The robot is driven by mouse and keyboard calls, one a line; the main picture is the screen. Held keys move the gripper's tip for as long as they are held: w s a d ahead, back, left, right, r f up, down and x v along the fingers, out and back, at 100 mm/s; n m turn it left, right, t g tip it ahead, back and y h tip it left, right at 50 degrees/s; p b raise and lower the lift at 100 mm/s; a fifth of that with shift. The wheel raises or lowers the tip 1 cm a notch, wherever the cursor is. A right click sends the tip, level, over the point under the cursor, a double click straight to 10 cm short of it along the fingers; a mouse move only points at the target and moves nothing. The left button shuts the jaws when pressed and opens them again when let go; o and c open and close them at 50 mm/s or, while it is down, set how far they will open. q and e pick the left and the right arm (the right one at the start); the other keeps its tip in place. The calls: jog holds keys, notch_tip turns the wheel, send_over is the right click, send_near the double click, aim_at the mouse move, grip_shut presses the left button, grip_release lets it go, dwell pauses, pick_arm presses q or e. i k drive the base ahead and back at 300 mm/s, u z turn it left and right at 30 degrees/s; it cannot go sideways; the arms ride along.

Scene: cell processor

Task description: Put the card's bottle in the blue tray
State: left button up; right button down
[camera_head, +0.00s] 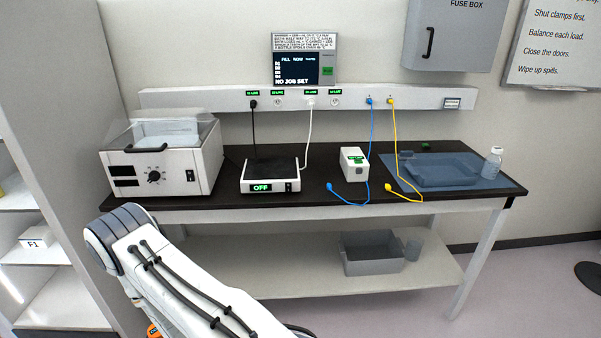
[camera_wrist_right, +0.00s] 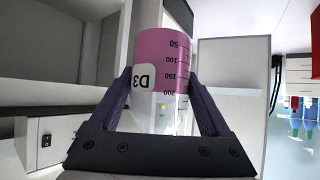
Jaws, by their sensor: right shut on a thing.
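In the right wrist view, my right gripper (camera_wrist_right: 160,88) is shut on a clear graduated bottle (camera_wrist_right: 163,50) with pink contents and a white label reading D3. In the head view, a blue tray (camera_head: 412,179) sits at the right of the dark bench, on a flat blue mat or in a wider shallow tray; I cannot tell which. My left gripper is not in view.
A clear bottle with a white cap (camera_head: 493,163) stands at the tray's right. The bench (camera_head: 300,203) also holds a lidded machine (camera_head: 165,165), a plate device reading OFF (camera_head: 270,177) and a small white box (camera_head: 353,163). Blue and yellow cables hang nearby. A grey bin (camera_head: 372,262) is below.

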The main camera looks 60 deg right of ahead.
aim_at(439, 175)
jog(key=z, duration=1.75)
